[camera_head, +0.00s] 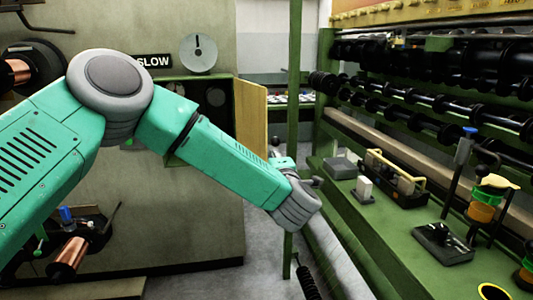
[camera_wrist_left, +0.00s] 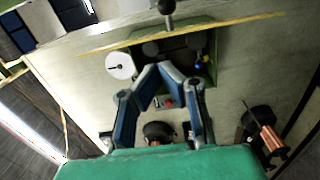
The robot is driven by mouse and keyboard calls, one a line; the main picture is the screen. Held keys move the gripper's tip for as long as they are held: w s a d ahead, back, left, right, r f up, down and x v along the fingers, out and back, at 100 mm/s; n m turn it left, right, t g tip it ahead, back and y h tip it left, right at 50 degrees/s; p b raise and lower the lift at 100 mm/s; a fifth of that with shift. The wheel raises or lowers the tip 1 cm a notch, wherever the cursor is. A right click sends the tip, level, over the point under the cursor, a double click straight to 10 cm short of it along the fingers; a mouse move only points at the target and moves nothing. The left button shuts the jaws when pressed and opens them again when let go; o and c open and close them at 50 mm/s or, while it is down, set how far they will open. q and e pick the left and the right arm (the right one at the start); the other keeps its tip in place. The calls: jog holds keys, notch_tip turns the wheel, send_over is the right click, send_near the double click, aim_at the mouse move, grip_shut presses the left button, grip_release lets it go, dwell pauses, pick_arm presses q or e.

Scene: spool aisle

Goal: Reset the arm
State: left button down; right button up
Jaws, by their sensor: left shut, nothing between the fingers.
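My left arm (camera_head: 215,160) is green with grey joints. It comes in from the left in the head view, bends at a large grey joint and slopes down to the right, ending in a grey wrist (camera_head: 297,205) over the aisle. The fingers cannot be made out clearly in the head view, behind or beyond the wrist. In the left wrist view my left gripper (camera_wrist_left: 160,70) shows blue and grey fingers with the tips together. It is shut and holds nothing. My right gripper is in neither view.
A green machine bench (camera_head: 365,215) with several small devices runs along the right, below black rollers (camera_head: 430,65). A grey cabinet (camera_head: 185,225) with a round dial (camera_head: 198,53) stands behind my arm. Copper spools (camera_head: 68,257) are at left. A green post (camera_head: 294,100) stands near the wrist.

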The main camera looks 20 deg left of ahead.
pick_arm(q)
jog(key=s+d+f+m+g+h, duration=0.1)
jog(key=s+f+m+g+h, duration=0.15)
jog(key=s+f+m, duration=0.5)
jog(key=s+d+f+m+g+h, duration=0.1)
jog(key=s+f+m+h, duration=0.25)
jog(key=f, duration=0.75)
jog(key=s+d+f+m+g+h, duration=0.25)
jog(key=s+f+m, duration=0.35)
jog(key=f, duration=0.4)
jog(key=s+a+f+m+g, duration=0.2)
jog(key=s+a+f+g, duration=0.1)
jog(key=s, duration=0.7)
jog(key=s+a+f+m+g, duration=0.3)
jog(key=s+a, duration=0.1)
jog(key=s, duration=0.6)
jog(key=s+a+f+m+g, duration=0.2)
jog(key=s+a+f+g, duration=0.1)
jog(key=s, duration=0.7)
jog(key=shift+s+a, duration=0.15)
jog(key=shift+a, duration=0.65)
jog(key=shift+d, duration=0.1)
